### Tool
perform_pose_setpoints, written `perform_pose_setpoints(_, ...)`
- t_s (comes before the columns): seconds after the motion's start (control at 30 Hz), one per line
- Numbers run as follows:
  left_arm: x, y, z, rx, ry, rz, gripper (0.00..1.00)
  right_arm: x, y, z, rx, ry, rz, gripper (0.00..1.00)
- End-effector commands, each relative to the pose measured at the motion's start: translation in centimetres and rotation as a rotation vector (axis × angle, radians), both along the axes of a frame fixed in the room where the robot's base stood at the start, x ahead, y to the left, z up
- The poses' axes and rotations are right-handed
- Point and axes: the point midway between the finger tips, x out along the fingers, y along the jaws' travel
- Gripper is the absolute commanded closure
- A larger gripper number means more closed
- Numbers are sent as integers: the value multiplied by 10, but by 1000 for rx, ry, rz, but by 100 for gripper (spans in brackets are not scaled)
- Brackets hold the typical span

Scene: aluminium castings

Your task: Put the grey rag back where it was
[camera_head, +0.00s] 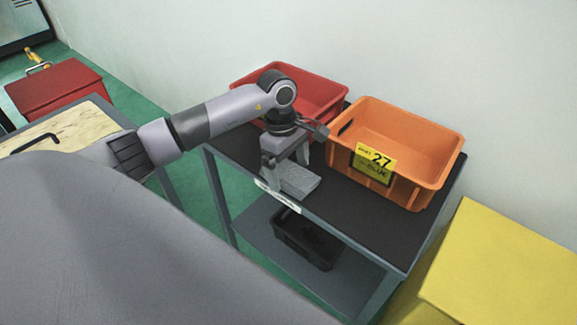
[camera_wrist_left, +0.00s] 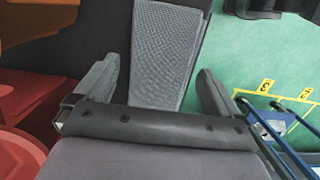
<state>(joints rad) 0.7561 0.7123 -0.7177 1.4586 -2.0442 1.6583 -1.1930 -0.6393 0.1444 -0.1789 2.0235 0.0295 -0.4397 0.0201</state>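The grey rag (camera_head: 300,181) lies folded flat on the dark top of the shelf cart (camera_head: 380,233), near its front edge, in front of the orange crate. My left gripper (camera_head: 285,170) points down at the rag's left end, with its fingers apart. In the left wrist view the textured rag (camera_wrist_left: 165,50) stretches ahead between the two open fingers of my left gripper (camera_wrist_left: 155,72), with a gap on each side. Whether the fingertips reach down to the cart top cannot be told. My right gripper is not in view.
A red crate (camera_head: 325,91) and an orange crate (camera_head: 440,165) labelled 27 stand at the cart's back. A black bin (camera_head: 308,240) sits on the lower shelf. A yellow box (camera_head: 510,265) stands at the right. A wood-topped table (camera_head: 75,127) and red box (camera_head: 60,88) are at the left.

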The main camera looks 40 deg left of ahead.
Motion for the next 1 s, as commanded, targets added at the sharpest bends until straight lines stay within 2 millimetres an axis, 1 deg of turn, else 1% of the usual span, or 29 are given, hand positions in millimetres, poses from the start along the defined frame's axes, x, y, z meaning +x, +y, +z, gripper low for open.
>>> perform_pose_setpoints(0.13,0,0,2,-1,0,0,3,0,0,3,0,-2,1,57)
perform_pose_setpoints(0.23,1,1,10,1,-3,-1,3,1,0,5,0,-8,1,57)
perform_pose_setpoints(0.37,2,5,35,2,-5,0,3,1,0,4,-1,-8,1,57)
perform_pose_setpoints(0.5,2,10,67,2,-6,1,3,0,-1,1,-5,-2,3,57)
perform_pose_setpoints(0.6,2,13,87,2,-5,1,3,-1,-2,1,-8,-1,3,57)
perform_pose_setpoints(0.7,2,15,103,1,-4,0,3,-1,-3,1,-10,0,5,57)
perform_pose_setpoints(0.83,2,17,117,0,-1,0,3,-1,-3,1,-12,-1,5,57)
perform_pose_setpoints(1.0,1,18,122,0,1,0,3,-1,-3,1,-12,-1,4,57)
